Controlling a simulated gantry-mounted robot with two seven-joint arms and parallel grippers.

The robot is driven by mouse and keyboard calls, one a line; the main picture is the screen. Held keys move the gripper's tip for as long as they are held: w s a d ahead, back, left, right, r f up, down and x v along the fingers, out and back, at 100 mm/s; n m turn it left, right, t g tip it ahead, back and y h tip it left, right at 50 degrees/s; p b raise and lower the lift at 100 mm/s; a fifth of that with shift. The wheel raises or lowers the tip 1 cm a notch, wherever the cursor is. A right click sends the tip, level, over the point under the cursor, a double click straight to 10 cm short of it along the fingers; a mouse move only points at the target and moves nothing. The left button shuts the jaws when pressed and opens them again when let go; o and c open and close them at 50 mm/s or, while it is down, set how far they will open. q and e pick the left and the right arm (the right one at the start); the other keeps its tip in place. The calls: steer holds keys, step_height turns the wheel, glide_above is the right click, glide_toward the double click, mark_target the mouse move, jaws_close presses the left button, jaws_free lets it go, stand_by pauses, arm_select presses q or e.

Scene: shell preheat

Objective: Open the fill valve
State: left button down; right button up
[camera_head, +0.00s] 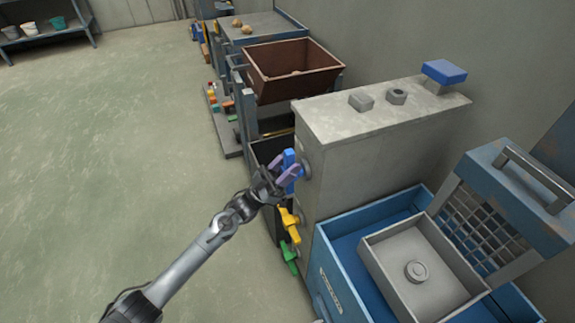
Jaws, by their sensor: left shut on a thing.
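On the side of a grey machine cabinet (328,170) there are three valve handles, one above the other. The top one is a blue valve handle (289,158), the middle one a yellow handle (290,220) and the lowest a green handle (289,256). My left gripper (283,174) is shut on the blue handle, with its fingers partly covering it. Which of the handles is the fill valve cannot be told from any label. My right gripper is not in view.
A blue bin (335,258) with a grey box (375,270) inside stands at the right, beside a raised mesh-fronted lid (530,198). A brown hopper (285,55) stands behind the cabinet. A blue block (444,71) sits on the cabinet top. The floor at left is clear.

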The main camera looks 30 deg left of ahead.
arm_select(q)
steer(key=shift+f, duration=0.2)
steer(key=c, duration=1)
jaws_free()
steer(key=shift+o, duration=0.4)
steer(key=shift+r, duration=0.1)
steer(key=shift+s+a+f, duration=0.25)
steer(key=shift+a+f, duration=0.05)
steer(key=shift+f, duration=0.1)
steer(key=p+v, duration=0.2)
steer(key=v, duration=0.8)
steer(key=shift+s+r+p, duration=0.1)
steer(key=shift+p, duration=0.2)
